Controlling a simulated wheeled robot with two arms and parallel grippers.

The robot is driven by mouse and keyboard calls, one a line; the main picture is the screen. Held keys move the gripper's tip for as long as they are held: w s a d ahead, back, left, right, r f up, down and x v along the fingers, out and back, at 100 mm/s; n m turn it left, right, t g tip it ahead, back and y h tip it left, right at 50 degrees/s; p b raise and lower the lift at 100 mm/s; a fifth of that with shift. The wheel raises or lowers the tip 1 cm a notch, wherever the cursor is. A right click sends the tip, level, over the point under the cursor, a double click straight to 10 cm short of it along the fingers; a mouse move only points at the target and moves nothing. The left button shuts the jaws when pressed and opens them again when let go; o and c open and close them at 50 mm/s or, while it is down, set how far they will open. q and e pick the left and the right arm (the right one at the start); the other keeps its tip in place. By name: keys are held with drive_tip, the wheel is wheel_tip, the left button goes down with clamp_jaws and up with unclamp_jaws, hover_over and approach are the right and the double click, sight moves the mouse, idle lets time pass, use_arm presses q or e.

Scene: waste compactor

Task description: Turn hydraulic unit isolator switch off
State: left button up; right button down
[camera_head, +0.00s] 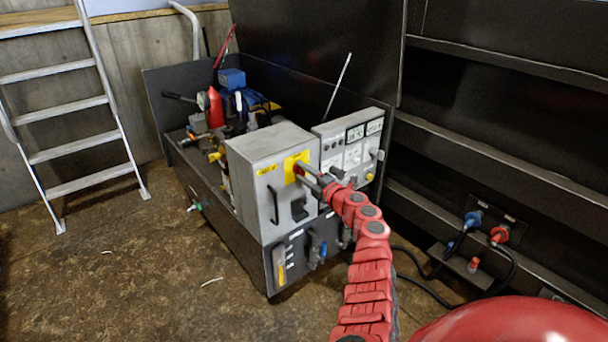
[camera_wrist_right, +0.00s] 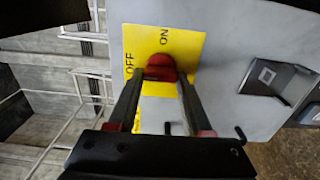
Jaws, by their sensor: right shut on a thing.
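The hydraulic unit isolator switch is a red knob (camera_wrist_right: 160,68) on a yellow plate (camera_wrist_right: 190,44) marked ON and OFF, seen tilted in the right wrist view. The yellow plate (camera_head: 289,163) also shows on the front of a grey metal cabinet (camera_head: 256,185) in the head view. My right gripper (camera_head: 301,172) reaches this plate from the lower right. In the right wrist view my right gripper (camera_wrist_right: 162,82) is shut on the red knob, one finger on each side. The fingers hide part of the plate, and I cannot tell which mark the knob points to. My left gripper is not in view.
A grey control box (camera_head: 352,145) with labels stands right of the cabinet. A handle and a black latch (camera_head: 299,209) sit on the cabinet front. Hydraulic parts with a red cylinder (camera_head: 215,107) lie behind. A ladder (camera_head: 80,120) leans at left. Floor in front is mostly clear.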

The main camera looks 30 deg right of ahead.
drive_tip(key=shift+c, duration=1.6)
unclamp_jaws()
drive_tip(key=shift+s+d+f, duration=0.15)
drive_tip(key=shift+s, duration=0.5)
drive_tip(key=s+d+p, duration=0.1)
drive_tip(key=s+p, duration=0.1)
drive_tip(key=s, duration=1.4)
